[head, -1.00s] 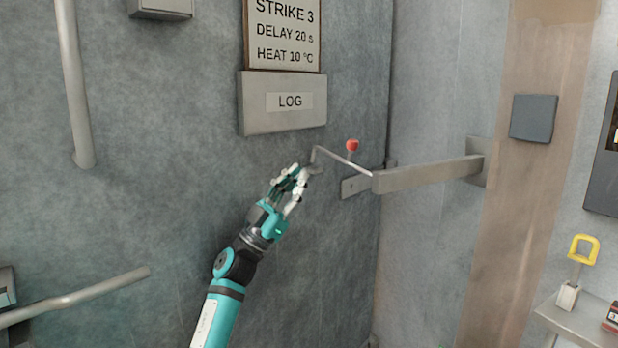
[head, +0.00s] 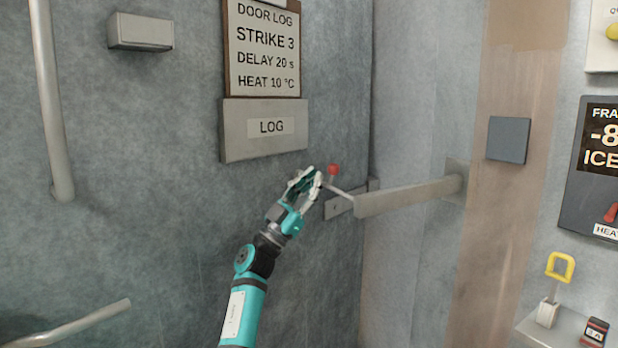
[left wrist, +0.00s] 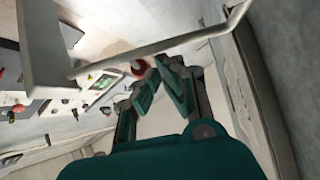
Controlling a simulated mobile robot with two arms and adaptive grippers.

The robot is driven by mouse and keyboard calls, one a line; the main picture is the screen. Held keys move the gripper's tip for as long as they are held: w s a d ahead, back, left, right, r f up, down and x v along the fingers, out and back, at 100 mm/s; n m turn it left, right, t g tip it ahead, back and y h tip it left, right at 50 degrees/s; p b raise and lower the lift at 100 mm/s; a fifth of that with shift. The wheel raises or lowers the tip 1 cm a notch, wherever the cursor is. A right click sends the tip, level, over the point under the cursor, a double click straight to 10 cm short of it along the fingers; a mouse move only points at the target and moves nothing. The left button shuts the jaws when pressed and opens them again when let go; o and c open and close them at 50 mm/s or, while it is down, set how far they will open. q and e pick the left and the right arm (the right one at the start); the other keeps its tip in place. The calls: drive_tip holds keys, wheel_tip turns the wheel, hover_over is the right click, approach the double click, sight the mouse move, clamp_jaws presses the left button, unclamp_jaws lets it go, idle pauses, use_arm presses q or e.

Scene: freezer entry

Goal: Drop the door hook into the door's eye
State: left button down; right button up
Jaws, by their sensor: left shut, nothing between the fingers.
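The door hook (head: 342,192) is a thin metal rod with a red knob (head: 333,169), reaching left from the end of a grey bar. My left gripper (head: 313,174) is shut and empty beside the knob, covering the rod's far end in the head view. In the left wrist view the rod (left wrist: 160,44) crosses beyond the fingers (left wrist: 168,66), with its bent end at the upper right. The red knob (left wrist: 139,68) shows just left of the fingertips. I cannot make out the door's eye; the gripper covers that part of the door. My right gripper is out of view.
The grey bar (head: 408,196) juts from the right wall towards the door. A small metal plate (head: 340,207) sits behind its end. A LOG box (head: 264,130) is above the gripper. A shelf with a yellow-handled item (head: 560,266) is at lower right.

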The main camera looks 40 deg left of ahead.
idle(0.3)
use_arm(q)
drive_tip(key=shift+a+f+n+t+y+p, duration=0.1)
drive_tip(key=shift+f+n+t+y+p, duration=0.3)
drive_tip(key=shift+n+y, duration=1)
drive_tip(key=shift+a+f+n+t+y+p, duration=0.15)
drive_tip(key=shift+f+n+y+p, duration=0.3)
drive_tip(key=shift+n+y, duration=0.95)
drive_tip(key=shift+f+n+t+y+p, duration=0.35)
drive_tip(key=shift+f+n+y, duration=0.1)
drive_tip(key=shift+n+y, duration=0.95)
